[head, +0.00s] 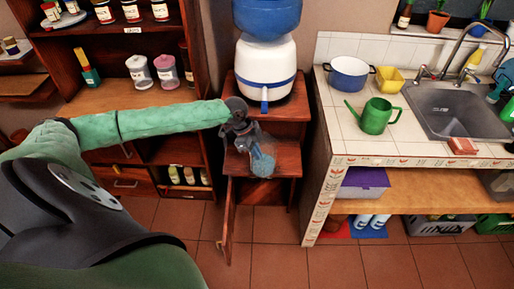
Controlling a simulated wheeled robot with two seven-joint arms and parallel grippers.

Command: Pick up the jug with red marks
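A small see-through bluish vessel (262,163), which may be the jug, is at the shelf of the small wooden cabinet below the water dispenser. Red marks cannot be made out on it at this size. My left arm reaches in from the left, and its dark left gripper (247,143) is right at the vessel's upper side, overlapping it in the picture. The fingers are small and dark, so whether they are closed on it cannot be told. My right gripper is not in view.
The cabinet (284,160) has its door (228,222) swung open toward me. The blue and white water dispenser (265,70) stands on top. A tiled counter with a green watering can (376,116), a blue pot (349,78) and a sink is at right. Shelves stand at left.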

